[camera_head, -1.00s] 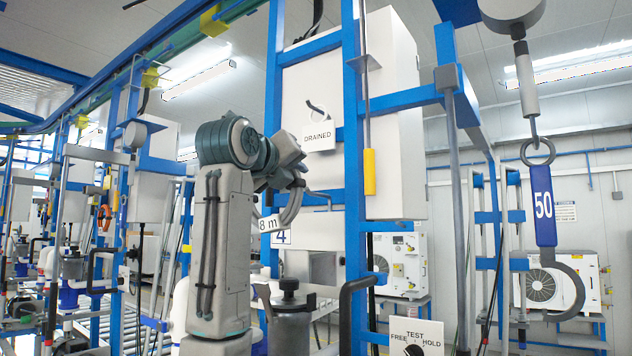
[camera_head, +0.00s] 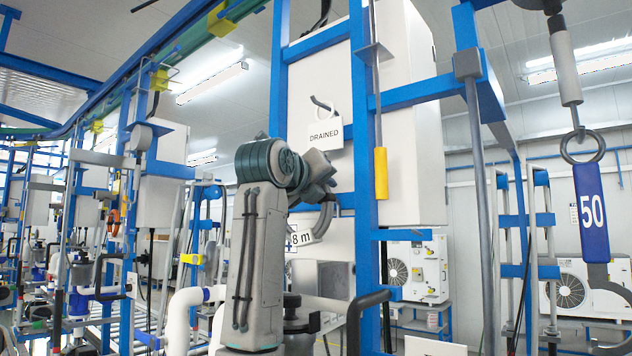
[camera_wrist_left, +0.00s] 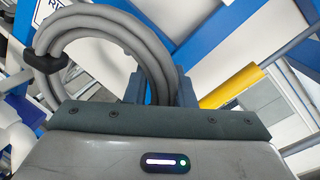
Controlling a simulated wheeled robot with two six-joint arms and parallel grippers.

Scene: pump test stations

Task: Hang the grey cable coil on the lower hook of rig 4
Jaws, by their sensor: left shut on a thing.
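I cannot make out a lower hook; the arm and coil cover that area. My right gripper is out of view.
A yellow handle (camera_head: 381,173) hangs on a rod right of the gripper. A blue beam (camera_head: 415,94) juts out right of the rig. A dark handle (camera_head: 366,318) stands low in front. A blue "50" scale hook (camera_head: 591,210) hangs at far right.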

